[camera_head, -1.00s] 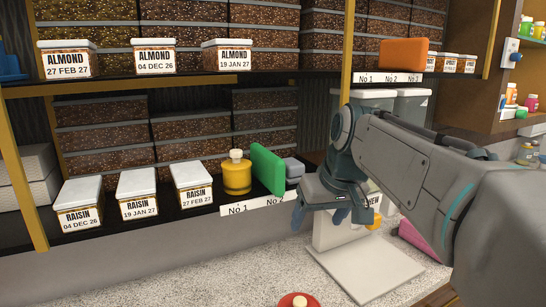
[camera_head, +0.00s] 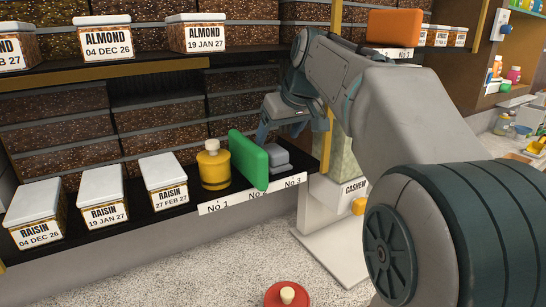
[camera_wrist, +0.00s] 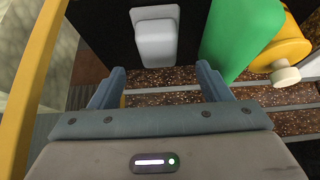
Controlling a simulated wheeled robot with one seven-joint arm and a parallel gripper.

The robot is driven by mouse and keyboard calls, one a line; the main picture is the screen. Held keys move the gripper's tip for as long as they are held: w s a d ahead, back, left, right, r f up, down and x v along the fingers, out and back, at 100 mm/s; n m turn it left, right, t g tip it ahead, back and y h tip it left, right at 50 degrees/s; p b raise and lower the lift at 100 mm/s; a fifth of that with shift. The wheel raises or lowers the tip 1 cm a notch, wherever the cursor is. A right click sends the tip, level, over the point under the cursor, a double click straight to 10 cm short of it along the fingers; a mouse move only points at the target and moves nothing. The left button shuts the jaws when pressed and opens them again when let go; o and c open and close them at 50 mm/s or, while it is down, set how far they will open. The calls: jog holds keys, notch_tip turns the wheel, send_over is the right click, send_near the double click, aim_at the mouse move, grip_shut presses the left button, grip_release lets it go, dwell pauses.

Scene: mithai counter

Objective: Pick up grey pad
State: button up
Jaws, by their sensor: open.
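The grey pad (camera_head: 277,157) lies on the lower shelf at its right end, just right of an upright green block (camera_head: 249,160). In the wrist view the pad (camera_wrist: 156,40) shows as a pale grey rounded block ahead of my fingers, roughly centred between them. My gripper (camera_head: 280,130) is over the shelf just above and behind the pad in the head view. In the wrist view my gripper (camera_wrist: 160,74) has its two blue fingers wide apart with nothing between them. I cannot tell the exact gap to the pad.
The green block (camera_wrist: 236,35) and a yellow jar (camera_wrist: 285,45) stand close on the right in the wrist view. A yellow post (camera_wrist: 38,75) runs close on the left. Raisin boxes (camera_head: 101,203) line the shelf; an orange block (camera_head: 393,27) sits above.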

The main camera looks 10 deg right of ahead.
aim_at(274, 148)
jog(key=shift+p+x, duration=0.7)
jog(key=shift+x, duration=2.45)
jog(key=shift+s+d, duration=0.1)
jog(key=shift+d, duration=0.05)
jog(key=c, duration=1.1)
